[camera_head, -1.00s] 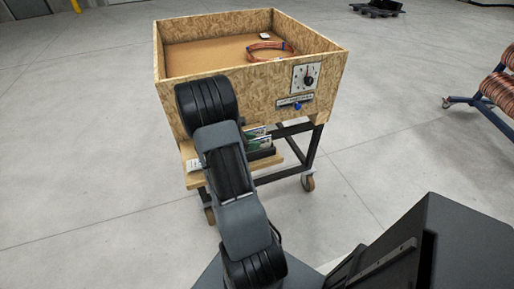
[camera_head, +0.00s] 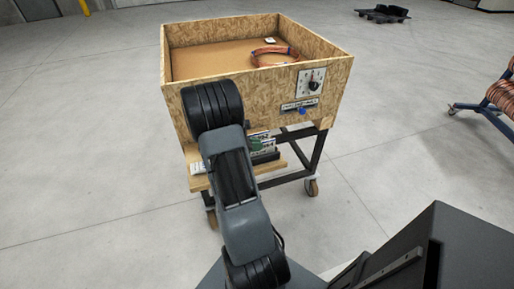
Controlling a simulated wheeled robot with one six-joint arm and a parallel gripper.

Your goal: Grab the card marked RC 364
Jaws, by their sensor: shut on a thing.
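Several small cards (camera_head: 261,139), white with green and blue, stand in a dark holder (camera_head: 265,157) on the wooden lower shelf of a wheeled cart. Their print is too small to read, so I cannot tell which one is marked RC 364. My arm reaches up in front of the cart, and its dark joint covers part of the front wall and the shelf. My gripper is hidden behind my own arm. I cannot see what it touches or holds.
An open chipboard box (camera_head: 230,92) tops the cart, with a copper tube coil (camera_head: 273,57) and a small white item (camera_head: 270,41) inside. A dial (camera_head: 311,82) and blue knob (camera_head: 302,111) sit on its front. A spool rack (camera_head: 495,105) stands right.

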